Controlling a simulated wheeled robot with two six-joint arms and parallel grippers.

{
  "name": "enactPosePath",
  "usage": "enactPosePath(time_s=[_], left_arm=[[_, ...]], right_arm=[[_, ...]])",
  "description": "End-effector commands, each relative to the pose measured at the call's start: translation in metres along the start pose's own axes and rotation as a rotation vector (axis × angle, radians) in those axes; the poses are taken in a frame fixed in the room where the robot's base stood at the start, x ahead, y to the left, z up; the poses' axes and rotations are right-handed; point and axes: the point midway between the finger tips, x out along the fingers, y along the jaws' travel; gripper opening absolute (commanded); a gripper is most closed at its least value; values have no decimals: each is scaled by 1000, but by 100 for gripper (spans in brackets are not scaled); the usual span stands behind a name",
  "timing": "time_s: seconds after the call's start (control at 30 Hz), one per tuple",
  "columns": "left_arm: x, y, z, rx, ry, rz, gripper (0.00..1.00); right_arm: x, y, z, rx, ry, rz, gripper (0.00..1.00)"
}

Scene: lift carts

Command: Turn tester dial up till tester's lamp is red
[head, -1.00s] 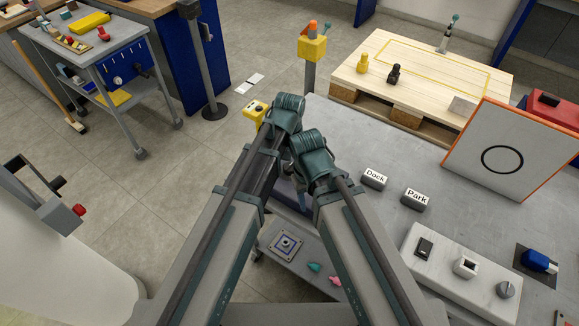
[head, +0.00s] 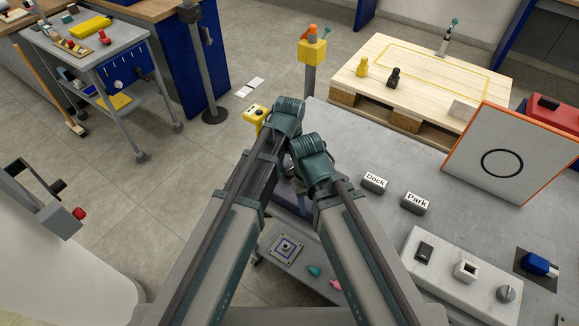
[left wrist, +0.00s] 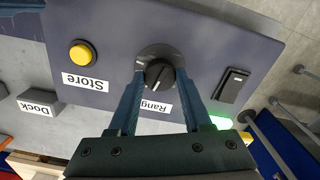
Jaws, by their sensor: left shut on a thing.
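The tester shows in the left wrist view as a dark purple-grey panel (left wrist: 110,25). Its round black dial (left wrist: 160,70) has a white pointer line and sits above a label partly reading "Rang". My left gripper (left wrist: 158,86) is shut on the dial, one finger on each side. The tester's lamp (left wrist: 221,122) glows green, right of the fingers. In the head view my arms largely hide the tester and the left gripper. My right gripper cannot be made out.
The panel also bears a yellow button (left wrist: 81,53) labelled "Store" and a black rocker switch (left wrist: 232,85). In the head view, "Dock" (head: 374,182) and "Park" (head: 416,203) blocks, a white switch box (head: 435,273) and an orange-edged board (head: 500,190) stand to the right.

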Motion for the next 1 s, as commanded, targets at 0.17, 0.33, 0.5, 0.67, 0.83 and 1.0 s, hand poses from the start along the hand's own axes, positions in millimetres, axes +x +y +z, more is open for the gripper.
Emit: enactPosePath(time_s=[0.17, 0.33, 0.5, 0.67, 0.83, 1.0], left_arm=[[0, 0, 0, 139, 0, 0, 0], [0, 0, 0, 179, 0, 0, 0], [0, 0, 0, 178, 0, 0, 0], [0, 0, 0, 177, 0, 0, 67], [0, 0, 0, 177, 0, 0, 79], [0, 0, 0, 177, 0, 0, 79]], right_arm=[[0, 0, 0, 0, 0, 0, 50], [0, 0, 0, 0, 0, 0, 50], [0, 0, 0, 0, 0, 0, 50], [0, 0, 0, 0, 0, 0, 50], [0, 0, 0, 0, 0, 0, 50], [0, 0, 0, 0, 0, 0, 50]])
